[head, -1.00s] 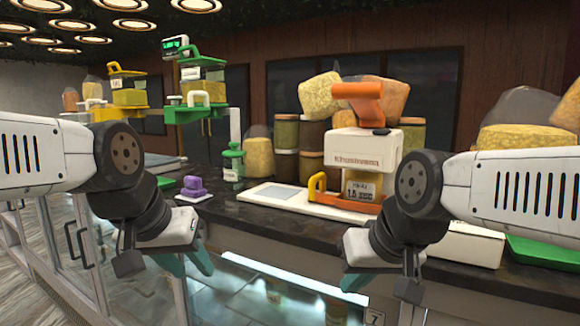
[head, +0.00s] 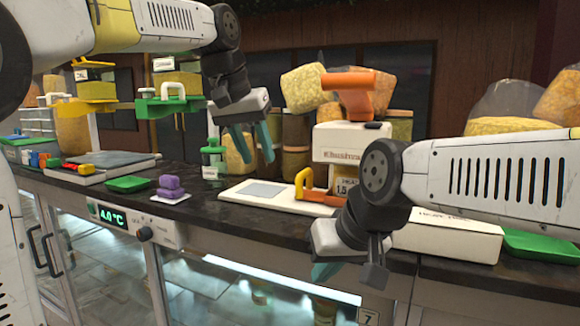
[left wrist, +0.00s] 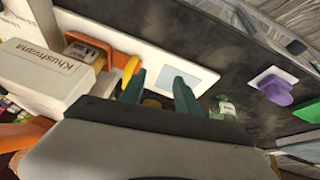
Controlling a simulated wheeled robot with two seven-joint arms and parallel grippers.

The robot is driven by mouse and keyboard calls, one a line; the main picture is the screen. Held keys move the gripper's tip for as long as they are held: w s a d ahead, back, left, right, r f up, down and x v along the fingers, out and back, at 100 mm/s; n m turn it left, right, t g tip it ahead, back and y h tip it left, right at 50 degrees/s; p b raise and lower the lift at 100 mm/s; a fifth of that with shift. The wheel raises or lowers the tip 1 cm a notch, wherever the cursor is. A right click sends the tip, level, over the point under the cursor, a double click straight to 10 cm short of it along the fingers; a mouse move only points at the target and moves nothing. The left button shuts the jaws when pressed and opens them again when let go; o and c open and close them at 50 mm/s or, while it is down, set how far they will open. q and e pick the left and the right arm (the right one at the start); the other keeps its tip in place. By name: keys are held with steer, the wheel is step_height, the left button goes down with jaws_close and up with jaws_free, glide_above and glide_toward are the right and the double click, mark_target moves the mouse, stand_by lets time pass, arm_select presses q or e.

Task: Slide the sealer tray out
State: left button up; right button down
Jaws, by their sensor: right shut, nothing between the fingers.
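The white sealer (head: 345,145) stands on the counter with an orange lever (head: 352,88) on top. Low at its front is an orange part (head: 322,197), seemingly the tray, with a yellow handle (head: 303,184). They also show in the left wrist view, the sealer (left wrist: 45,72) at the left and the yellow handle (left wrist: 130,70) beside one finger. A white base plate with a grey pad (head: 262,190) extends left of the sealer. My left gripper (head: 254,158) is open and empty above the plate, apart from the handle. My right gripper (head: 324,270) is shut, empty, before the counter edge; its arm hides part of the sealer.
A green-topped jar (head: 213,158) stands behind the plate's left end. Purple blocks (head: 170,187) and a green dish (head: 128,184) lie further left. A white box (head: 455,240) and a green tray (head: 540,245) are at the right. Jars and bags stand behind the sealer.

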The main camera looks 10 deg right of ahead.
arm_select(q)
steer(key=m+g, duration=0.1)
glide_toward(304, 171)
steer(key=shift+h, duration=0.3)
steer(key=x, duration=0.8)
steer(key=shift+w+a+f, duration=0.2)
steer(key=shift+f, duration=0.1)
jaws_close()
stand_by(0.6)
